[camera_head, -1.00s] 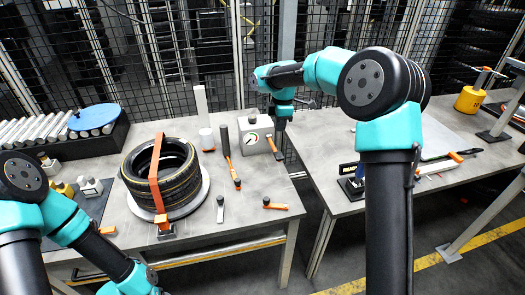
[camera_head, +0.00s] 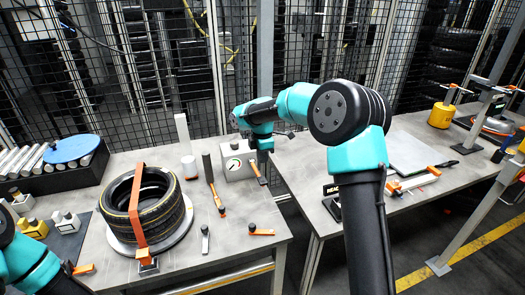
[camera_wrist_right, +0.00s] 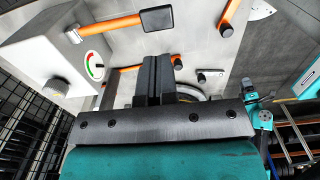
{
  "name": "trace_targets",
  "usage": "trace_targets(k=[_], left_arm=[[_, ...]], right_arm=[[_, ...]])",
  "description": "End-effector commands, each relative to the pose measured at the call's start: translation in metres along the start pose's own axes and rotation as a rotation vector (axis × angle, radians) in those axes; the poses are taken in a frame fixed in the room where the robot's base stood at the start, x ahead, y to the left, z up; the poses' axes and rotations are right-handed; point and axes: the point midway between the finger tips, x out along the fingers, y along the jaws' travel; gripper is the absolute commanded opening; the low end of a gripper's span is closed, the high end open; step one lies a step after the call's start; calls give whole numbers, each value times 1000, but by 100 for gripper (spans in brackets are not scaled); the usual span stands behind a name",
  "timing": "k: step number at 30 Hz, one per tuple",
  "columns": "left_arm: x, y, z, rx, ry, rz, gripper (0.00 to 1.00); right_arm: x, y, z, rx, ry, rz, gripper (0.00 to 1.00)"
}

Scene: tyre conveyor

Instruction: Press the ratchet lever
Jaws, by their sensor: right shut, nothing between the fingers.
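A pale box with a dial (camera_head: 236,160) stands at the back of the left table, with an orange lever (camera_head: 258,171) at its right side. In the right wrist view the lever (camera_wrist_right: 110,25) ends in a black grip. My right gripper (camera_head: 263,160) is just above and beside this lever. In the right wrist view its dark fingers (camera_wrist_right: 153,80) are shut and empty, apart from the lever in the picture. An orange strap (camera_head: 138,205) goes around the tyres (camera_head: 165,212), with a buckle (camera_head: 147,264) at the front. My left gripper is out of view.
Orange-handled tools lie on the left table (camera_head: 225,265), including a hammer-like one (camera_head: 212,178). A gap separates it from the right table (camera_head: 300,180). Wire fencing (camera_head: 110,60) stands behind.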

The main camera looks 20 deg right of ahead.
Motion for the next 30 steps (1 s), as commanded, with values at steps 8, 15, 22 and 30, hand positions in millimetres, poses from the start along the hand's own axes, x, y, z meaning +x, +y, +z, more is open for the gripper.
trace_targets(k=[8,15,22,30], left_arm=[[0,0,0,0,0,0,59],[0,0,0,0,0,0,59],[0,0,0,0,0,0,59],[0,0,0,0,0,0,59]], right_arm=[[49,0,0,-1,0,-3,0],[80,0,0,0,-1,-1,0],[89,0,0,0,0,1,0],[89,0,0,-1,0,1,0]])
